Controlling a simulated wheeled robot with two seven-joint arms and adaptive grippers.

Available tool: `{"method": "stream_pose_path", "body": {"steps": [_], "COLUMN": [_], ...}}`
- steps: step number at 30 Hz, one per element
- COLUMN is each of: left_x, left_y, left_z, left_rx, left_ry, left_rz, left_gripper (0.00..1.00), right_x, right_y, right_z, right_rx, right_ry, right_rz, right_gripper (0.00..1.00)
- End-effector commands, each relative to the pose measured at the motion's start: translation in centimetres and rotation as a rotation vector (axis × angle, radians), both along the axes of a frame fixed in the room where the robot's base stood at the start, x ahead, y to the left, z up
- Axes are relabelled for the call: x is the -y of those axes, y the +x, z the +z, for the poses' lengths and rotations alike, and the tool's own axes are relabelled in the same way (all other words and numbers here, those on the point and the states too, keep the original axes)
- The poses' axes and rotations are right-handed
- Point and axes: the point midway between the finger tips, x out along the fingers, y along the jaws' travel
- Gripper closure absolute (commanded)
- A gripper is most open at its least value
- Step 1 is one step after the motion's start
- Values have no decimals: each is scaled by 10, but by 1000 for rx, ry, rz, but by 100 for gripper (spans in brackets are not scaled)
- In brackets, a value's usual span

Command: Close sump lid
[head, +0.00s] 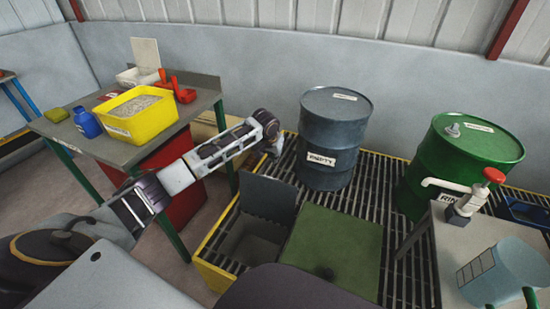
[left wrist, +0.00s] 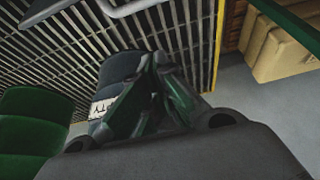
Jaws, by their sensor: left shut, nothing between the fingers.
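The sump lid (head: 268,198), a dark grey flat panel, stands raised at the back of the square sump opening (head: 251,243) in the grated platform. The opening shows pale inside walls. My left gripper (head: 273,147) is beyond and above the lid, apart from it, close to the left side of the grey-blue drum (head: 333,145). Its fingers are shut and empty, and they also show in the left wrist view (left wrist: 155,75). I cannot make out the lid in the left wrist view. My right gripper is not in view.
A green panel (head: 333,252) lies right of the opening. A green drum (head: 460,160) stands at right, behind a small table (head: 470,245) with a pump and jug. A workbench (head: 130,150) with a yellow tray (head: 135,118) stands left. The platform has a yellow edge (head: 212,272).

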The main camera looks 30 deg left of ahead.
Motion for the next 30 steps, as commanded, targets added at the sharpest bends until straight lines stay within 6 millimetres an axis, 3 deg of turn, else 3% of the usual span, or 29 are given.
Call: {"method": "stream_pose_path", "body": {"steps": [15, 26, 30], "left_x": [-1, -2, -2], "left_y": [23, 32, 26], "left_z": [-57, -79, -77], "left_rx": [-1, 0, 1], "left_ry": [1, 1, 1], "left_rz": [0, 0, -1], "left_gripper": [100, 100, 100], "right_x": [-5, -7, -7], "right_y": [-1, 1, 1], "right_z": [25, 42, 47], "right_rx": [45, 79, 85], "right_ry": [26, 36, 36], "right_rz": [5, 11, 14], "right_gripper": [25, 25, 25]}}
